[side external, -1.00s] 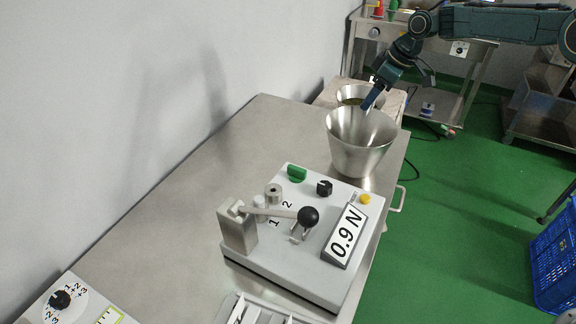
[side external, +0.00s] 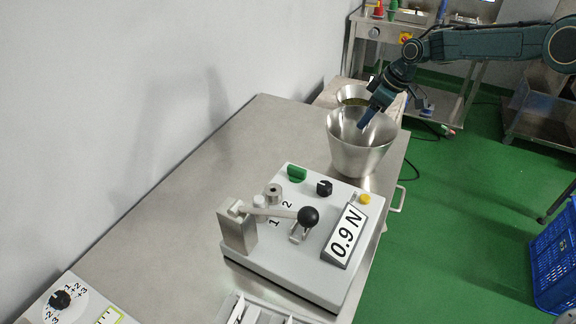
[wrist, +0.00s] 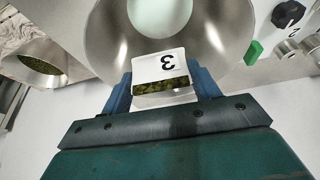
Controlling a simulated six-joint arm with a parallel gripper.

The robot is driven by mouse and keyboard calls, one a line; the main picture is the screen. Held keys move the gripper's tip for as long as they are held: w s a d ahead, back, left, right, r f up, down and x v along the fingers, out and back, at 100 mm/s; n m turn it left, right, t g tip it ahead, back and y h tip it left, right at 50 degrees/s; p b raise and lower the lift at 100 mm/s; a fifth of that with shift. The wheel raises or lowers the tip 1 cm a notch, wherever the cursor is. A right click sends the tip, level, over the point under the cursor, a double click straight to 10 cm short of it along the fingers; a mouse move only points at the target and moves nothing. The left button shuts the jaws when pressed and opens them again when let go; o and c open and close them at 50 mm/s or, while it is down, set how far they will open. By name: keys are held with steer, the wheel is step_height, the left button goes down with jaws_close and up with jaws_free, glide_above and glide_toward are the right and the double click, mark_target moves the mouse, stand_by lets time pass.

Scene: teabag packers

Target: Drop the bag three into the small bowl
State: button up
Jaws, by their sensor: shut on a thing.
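The bag three (wrist: 160,67) is a small white packet marked 3, with dark green leaves showing through one end. My gripper (wrist: 162,82) is shut on it between two blue fingers. In the side view my gripper (side external: 363,124) points down into the mouth of a steel bowl (side external: 358,155) at the far end of the table. The bag cannot be made out there. In the wrist view the bag is over the open bowl (wrist: 108,38), whose pale round bottom shows beyond it. I see no contact between bag and bowl wall.
A second steel bowl (side external: 343,95) with green leaves stands just behind; it also shows in the wrist view (wrist: 22,72). A grey tester (side external: 275,258) reading 0.9 N, with a lever, stands nearer on the steel table (side external: 190,190).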

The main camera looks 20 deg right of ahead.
steer(key=shift+f, duration=0.15)
steer(key=o, duration=1)
steer(key=v, duration=1.4)
steer(key=shift+s, duration=0.1)
